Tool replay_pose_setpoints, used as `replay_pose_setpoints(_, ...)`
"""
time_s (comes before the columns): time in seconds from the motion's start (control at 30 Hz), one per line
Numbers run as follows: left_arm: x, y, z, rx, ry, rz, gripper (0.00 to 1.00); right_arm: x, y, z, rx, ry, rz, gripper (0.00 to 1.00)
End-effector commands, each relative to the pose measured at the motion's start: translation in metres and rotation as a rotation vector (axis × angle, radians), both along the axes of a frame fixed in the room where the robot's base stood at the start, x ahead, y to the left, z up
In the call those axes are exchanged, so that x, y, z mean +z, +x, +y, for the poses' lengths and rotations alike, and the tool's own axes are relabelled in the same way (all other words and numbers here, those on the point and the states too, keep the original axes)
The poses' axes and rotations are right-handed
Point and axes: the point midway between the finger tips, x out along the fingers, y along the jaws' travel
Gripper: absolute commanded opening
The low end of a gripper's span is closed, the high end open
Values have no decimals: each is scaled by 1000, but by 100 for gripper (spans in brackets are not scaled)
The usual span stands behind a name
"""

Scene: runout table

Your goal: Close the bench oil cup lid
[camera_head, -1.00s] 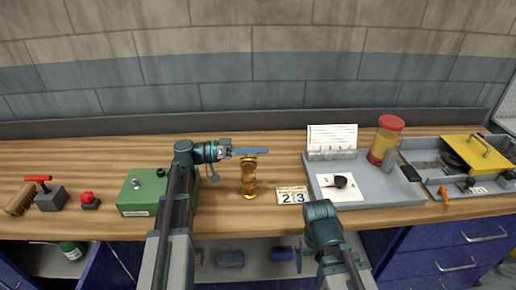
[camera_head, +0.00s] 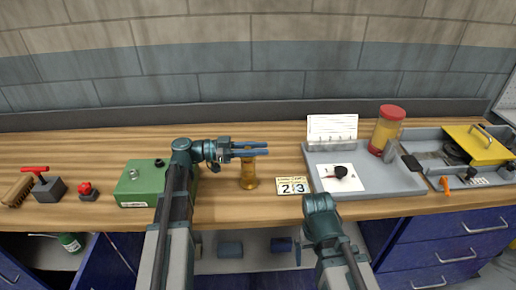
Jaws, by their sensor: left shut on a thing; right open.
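The oil cup (camera_head: 248,174) is a small amber-gold vessel standing upright on the bench, left of the middle. My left gripper (camera_head: 250,149) reaches in from the left at the cup's top. Its two blue fingers lie level, a small gap apart, shut on the cup's top part. They cover most of the lid, so I cannot tell how far the lid is closed. My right gripper (camera_head: 324,238) is low at the bench's front edge, right of the cup and apart from it. It is open, but its fingers are mostly hidden by its own arm.
A green box (camera_head: 143,186) stands left of the cup, behind my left arm. A number card (camera_head: 292,185) lies right of it. A grey tray (camera_head: 402,180) with a red-lidded jar (camera_head: 386,130) is further right. Red-handled items (camera_head: 48,186) stand far left.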

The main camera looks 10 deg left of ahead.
Motion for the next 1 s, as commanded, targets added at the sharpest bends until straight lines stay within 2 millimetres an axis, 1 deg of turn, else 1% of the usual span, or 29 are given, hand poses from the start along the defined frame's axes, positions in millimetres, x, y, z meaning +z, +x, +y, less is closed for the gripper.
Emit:
replay_pose_setpoints(0.5, -1, 0, 0, 1, 5, -14, 0, 0, 0, 0, 0, 0, 0, 100)
replay_pose_setpoints(0.53, -1, 0, 0, 0, 5, -14, 32, 0, 0, 0, 0, 0, 0, 100)
replay_pose_setpoints(0.67, -1, 0, 0, 0, 5, -14, 55, -1, 0, 0, 0, 0, 0, 100)
replay_pose_setpoints(1.0, 2, 0, -1, 0, 4, -13, 55, 2, 0, 0, 0, 0, 0, 100)
